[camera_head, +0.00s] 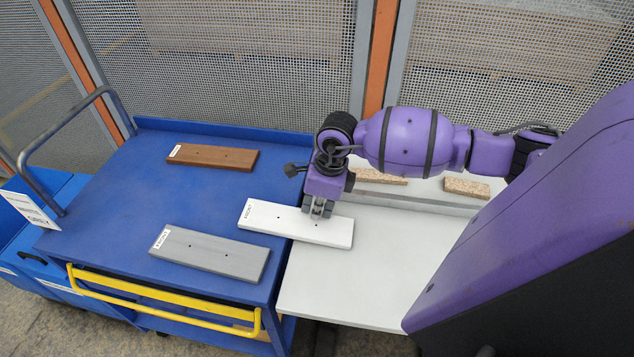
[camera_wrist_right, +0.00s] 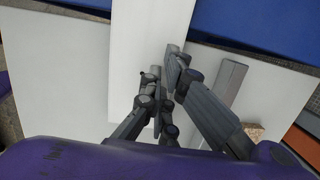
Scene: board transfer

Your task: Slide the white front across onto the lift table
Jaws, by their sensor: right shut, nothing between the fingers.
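The white front (camera_head: 275,218) is a flat board with a label at its left end and small dark holes. It bridges the edge between the blue trolley (camera_head: 190,195) and the pale lift table (camera_head: 350,285); its right part is over the lift table. My right gripper (camera_head: 319,213) points down at the front's right part, fingers shut and empty. Its tips are on or just above the board; I cannot tell if they touch. In the right wrist view the white front (camera_wrist_right: 150,35) runs under the shut fingers. My left gripper is not in view.
A brown front (camera_head: 212,157) and a grey front (camera_head: 208,254) lie on the trolley. Chipboard pieces (camera_head: 466,187) lie behind a grey rail (camera_head: 410,202) at the lift table's back. Mesh fencing (camera_head: 240,50) stands behind. The lift table's front area is clear.

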